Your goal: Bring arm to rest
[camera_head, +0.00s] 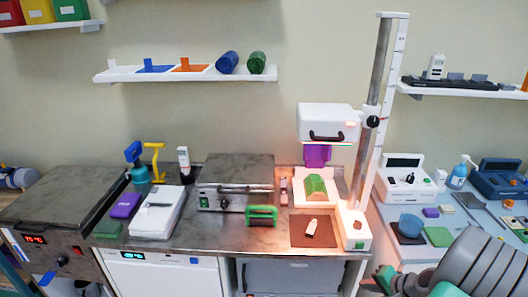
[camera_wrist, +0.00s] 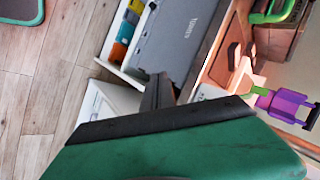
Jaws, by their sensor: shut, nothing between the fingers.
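My arm (camera_head: 480,262), grey with green parts, is folded at the lower right of the head view, in front of the right-hand table. My gripper (camera_wrist: 158,92) shows in the wrist view as dark fingers beyond a large green and black body of mine. The fingers are together, with nothing held between them. The wrist view looks down past the counter front to the floor, turned sideways. The gripper's fingertips cannot be made out in the head view.
A tall column (camera_head: 375,110) carries a white lamp head (camera_head: 328,122). The wooden floor (camera_wrist: 60,70) shows bare.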

